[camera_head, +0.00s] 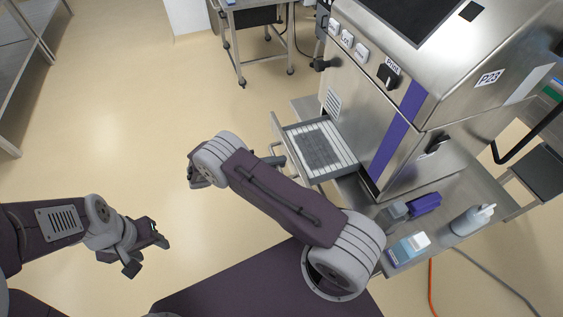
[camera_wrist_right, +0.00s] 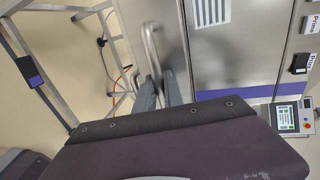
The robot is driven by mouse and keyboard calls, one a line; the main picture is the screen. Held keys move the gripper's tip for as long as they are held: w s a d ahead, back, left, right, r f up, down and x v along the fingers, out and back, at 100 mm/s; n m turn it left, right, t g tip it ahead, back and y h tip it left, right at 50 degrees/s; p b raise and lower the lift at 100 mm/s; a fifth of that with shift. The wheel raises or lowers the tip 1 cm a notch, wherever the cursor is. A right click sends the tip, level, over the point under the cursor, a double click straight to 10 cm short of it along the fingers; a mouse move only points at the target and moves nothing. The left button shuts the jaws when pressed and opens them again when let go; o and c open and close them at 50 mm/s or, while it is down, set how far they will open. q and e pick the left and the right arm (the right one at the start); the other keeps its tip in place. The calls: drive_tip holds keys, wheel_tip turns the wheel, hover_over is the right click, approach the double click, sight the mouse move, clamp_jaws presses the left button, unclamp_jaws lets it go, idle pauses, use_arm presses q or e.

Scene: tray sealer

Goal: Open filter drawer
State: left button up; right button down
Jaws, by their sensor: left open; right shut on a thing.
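The filter drawer (camera_head: 293,131) stands pulled out from the side of the steel tray sealer (camera_head: 361,112), with a grey and white slatted filter (camera_head: 322,146) lying in it. My right gripper (camera_wrist_right: 160,88) is shut on the drawer handle (camera_wrist_right: 151,42), a bent metal bar seen in the right wrist view. In the head view, my right forearm hides part of the drawer's near side, and the right fingers (camera_head: 276,160) show only partly at the drawer front. My left gripper (camera_head: 147,257) is open and empty, over bare floor at the lower left.
A blue-and-white box (camera_head: 408,248), a purple box (camera_head: 424,204) and a white bottle (camera_head: 472,219) stand on the steel table below the sealer. A steel cart (camera_head: 253,20) stands at the back. An orange cable (camera_head: 431,285) hangs at right.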

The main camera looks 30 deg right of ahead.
drive_tip(key=shift+a, duration=0.3)
drive_tip(key=c, duration=1.5)
unclamp_jaws()
drive_tip(key=b+v, duration=0.1)
drive_tip(key=v, duration=0.8)
drive_tip(key=shift+b, duration=0.3)
drive_tip(key=shift+w+d, duration=0.1)
drive_tip(key=shift+d, duration=0.05)
